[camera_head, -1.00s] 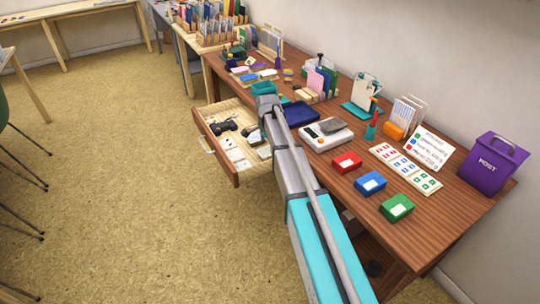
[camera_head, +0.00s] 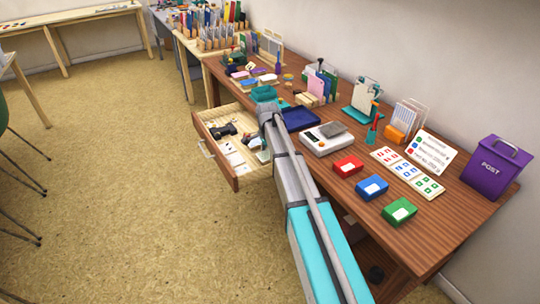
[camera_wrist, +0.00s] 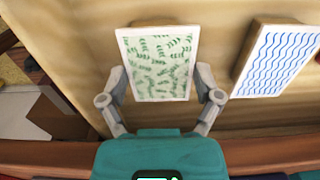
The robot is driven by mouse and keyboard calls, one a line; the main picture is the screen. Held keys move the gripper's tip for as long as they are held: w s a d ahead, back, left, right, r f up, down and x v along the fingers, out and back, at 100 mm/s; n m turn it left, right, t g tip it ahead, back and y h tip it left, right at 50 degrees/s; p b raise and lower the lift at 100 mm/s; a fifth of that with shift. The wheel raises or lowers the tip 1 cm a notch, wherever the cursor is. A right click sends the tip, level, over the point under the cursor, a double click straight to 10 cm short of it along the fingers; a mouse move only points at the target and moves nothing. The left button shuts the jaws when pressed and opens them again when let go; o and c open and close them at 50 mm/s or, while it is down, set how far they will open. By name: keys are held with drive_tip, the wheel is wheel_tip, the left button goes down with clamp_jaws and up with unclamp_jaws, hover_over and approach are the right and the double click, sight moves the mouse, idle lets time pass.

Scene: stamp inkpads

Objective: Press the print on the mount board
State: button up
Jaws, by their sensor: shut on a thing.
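In the wrist view, a pale card-like print (camera_wrist: 157,64) with a green leaf pattern sits between the two fingers of my gripper (camera_wrist: 162,85). The fingers touch its left and right sides, shut on it. Pale wood lies behind it; I cannot tell whether the print touches that surface. A second print (camera_wrist: 276,60) with blue wavy lines is to the right, apart from the gripper. In the head view, my teal gripper (camera_head: 264,94) is at the desk's front edge, by the open drawer; its fingers are hidden there. I cannot pick out the mount board for certain.
The open drawer (camera_head: 231,171) holds a dark object and white cards. On the desk (camera_head: 330,205) are a dark blue tray (camera_head: 300,117), a scale (camera_head: 327,140), red (camera_head: 346,165), blue (camera_head: 371,186) and green (camera_head: 398,211) inkpads, and a purple post box (camera_head: 496,167).

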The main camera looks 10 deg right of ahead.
sight(268, 155)
drive_tip(key=shift+c, duration=0.8)
wheel_tip(268, 155, up, 7)
drive_tip(key=p, duration=0.7)
